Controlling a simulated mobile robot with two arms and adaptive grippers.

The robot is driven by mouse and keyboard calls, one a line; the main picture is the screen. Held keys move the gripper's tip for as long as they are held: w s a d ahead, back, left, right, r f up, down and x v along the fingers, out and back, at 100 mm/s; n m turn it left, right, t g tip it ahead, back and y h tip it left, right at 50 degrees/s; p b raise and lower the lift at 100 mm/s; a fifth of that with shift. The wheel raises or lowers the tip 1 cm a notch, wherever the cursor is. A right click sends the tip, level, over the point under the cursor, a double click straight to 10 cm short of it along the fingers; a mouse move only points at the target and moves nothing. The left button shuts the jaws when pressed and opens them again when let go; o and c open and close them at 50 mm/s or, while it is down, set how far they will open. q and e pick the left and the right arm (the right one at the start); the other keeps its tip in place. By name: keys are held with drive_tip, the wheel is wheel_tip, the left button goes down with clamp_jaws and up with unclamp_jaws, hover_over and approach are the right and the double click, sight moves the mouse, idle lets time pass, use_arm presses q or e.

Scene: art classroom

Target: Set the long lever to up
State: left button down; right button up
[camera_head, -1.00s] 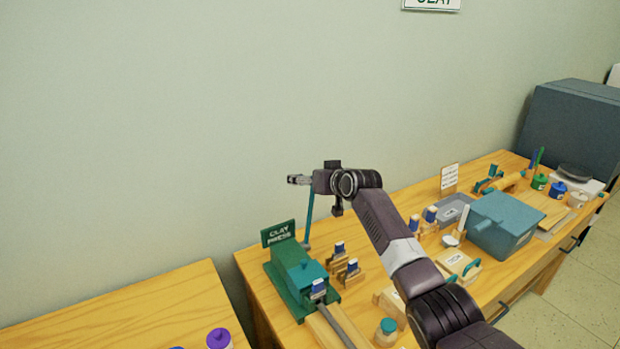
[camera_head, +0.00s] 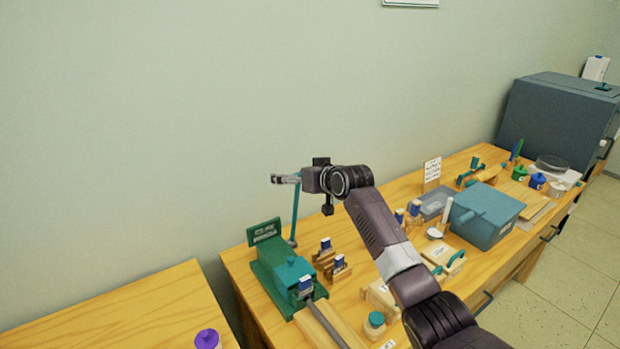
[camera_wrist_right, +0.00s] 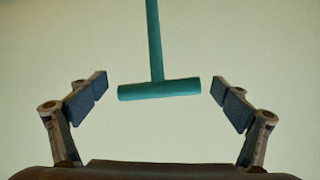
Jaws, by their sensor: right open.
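The long lever (camera_head: 295,213) is a thin teal rod standing nearly upright beside the green clay press (camera_head: 284,269) in the head view. In the right wrist view the lever's teal T-shaped crossbar (camera_wrist_right: 160,89) lies between the two fingers, apart from both. My right gripper (camera_head: 279,179) is at the lever's top end in the head view. It is open, with a clear gap on each side of the crossbar in the right wrist view (camera_wrist_right: 160,92). My left gripper is in neither view.
Small blue-topped blocks on wooden stands (camera_head: 337,263) and a teal-lidded jar (camera_head: 375,322) are near the press. A blue box (camera_head: 487,214) and a grey tray (camera_head: 436,204) lie to the right. Plain wall is behind the lever.

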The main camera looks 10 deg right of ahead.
drive_tip(key=v, duration=0.9)
